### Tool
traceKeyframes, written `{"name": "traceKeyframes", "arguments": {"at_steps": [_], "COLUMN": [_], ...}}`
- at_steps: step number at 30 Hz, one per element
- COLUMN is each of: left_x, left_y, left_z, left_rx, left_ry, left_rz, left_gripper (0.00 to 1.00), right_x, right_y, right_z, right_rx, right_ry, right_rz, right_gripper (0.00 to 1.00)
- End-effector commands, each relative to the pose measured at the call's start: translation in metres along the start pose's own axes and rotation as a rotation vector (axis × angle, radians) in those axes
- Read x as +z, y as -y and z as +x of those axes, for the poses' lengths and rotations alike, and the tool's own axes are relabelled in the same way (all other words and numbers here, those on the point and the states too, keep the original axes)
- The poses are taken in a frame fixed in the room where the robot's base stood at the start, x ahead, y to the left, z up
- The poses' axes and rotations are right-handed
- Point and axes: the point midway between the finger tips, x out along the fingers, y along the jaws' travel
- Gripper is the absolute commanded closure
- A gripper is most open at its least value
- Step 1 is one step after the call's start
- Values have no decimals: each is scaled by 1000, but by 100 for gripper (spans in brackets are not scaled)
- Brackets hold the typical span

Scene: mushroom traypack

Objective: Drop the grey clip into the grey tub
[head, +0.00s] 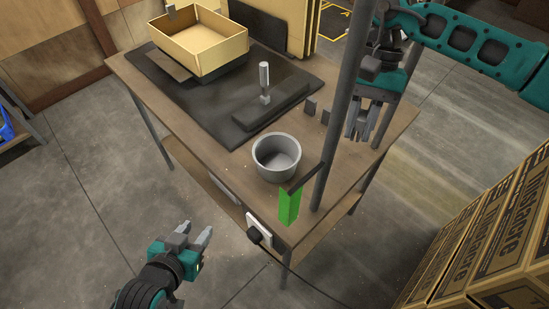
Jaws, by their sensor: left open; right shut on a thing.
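The grey tub (276,178) is round and open at the top. It stands upright on the wooden table near its front corner and looks empty. My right gripper (362,126) is over the right part of the table, to the right of and behind the tub, pointing down. It is shut on a small grey thing, apparently the grey clip, which is mostly hidden between the grey fingers. My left gripper (198,236) is open and empty, low in front of the table, apart from it.
A dark upright pole rises between the tub and my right gripper. A green block (289,207) is at the table's front corner. A yellow box (200,62) and a black mat (205,110) lie further back. Cartons (480,240) stand at right.

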Motion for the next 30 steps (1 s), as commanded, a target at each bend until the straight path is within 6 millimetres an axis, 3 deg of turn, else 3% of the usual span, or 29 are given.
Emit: {"name": "traceKeyframes", "arguments": {"at_steps": [6, 15, 22, 30], "left_x": [5, 10, 13, 15], "left_y": [0, 0, 0, 0], "left_z": [5, 9, 10, 12], "left_rx": [0, -1, -1, -1], "left_ry": [-2, -3, -2, -2], "left_rz": [0, 1, 1, 1], "left_gripper": [57, 57, 57, 57], "right_x": [-10, -17, -20, -23], "right_y": [57, 118, 145, 154], "right_z": [34, 63, 73, 79], "right_rx": [-146, -340, -447, -487], "right_ry": [9, 7, 4, 1], "right_rz": [344, 811, 1074, 1176], "right_gripper": [100, 100, 100, 100]}}
